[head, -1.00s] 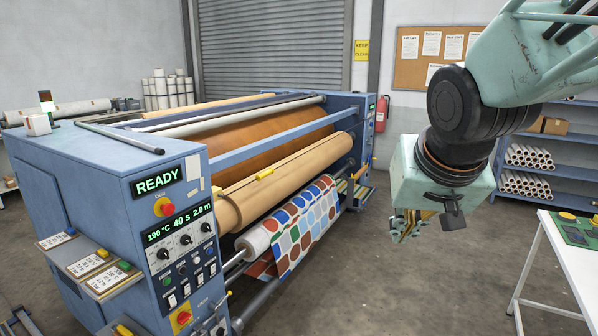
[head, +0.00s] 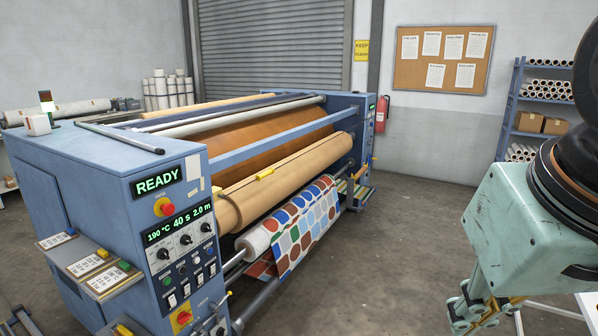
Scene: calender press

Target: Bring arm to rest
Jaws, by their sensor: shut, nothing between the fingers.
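My gripper (head: 478,312) is at the lower right of the head view, below the pale green wrist housing of my arm. It is shut and I see nothing held in it. It hangs clear of the calender press (head: 95,185), with open floor between them. The press fills the left and middle of the view, and its display reads READY, with 190 °C, 40 s and 2.0 m below. A roll of patterned fabric (head: 303,225) lies along its front, under a tan roller (head: 290,180).
A white table (head: 588,312) is mostly hidden behind my arm at the lower right. A blue shelf (head: 513,105) with tubes and boxes stands at the right wall. A fire extinguisher (head: 380,115) hangs near the press's far end. The floor (head: 400,250) right of the press is clear.

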